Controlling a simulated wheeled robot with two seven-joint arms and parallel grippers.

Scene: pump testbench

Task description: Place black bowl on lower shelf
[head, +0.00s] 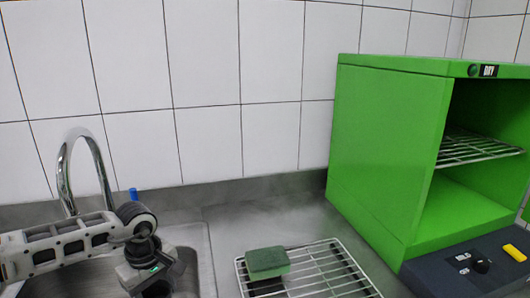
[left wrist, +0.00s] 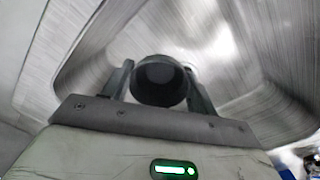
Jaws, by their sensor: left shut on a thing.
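In the left wrist view the black bowl (left wrist: 160,82) is small, dark and round, held between the two fingers of my left gripper (left wrist: 158,72). In the head view that gripper (head: 155,285) is low over the sink at the left, and I cannot make out the bowl clearly there. A green cabinet (head: 385,150) stands at the right with its opening facing right. Inside it are a wire shelf (head: 475,148) and, below, a bare green floor (head: 455,212). My right gripper is in neither view.
A metal sink (head: 203,255) with a curved faucet (head: 72,165) is at the left. A wire rack (head: 325,268) on the counter holds a green sponge (head: 267,262). A dark control box (head: 470,265) with a yellow switch (head: 514,252) sits before the cabinet.

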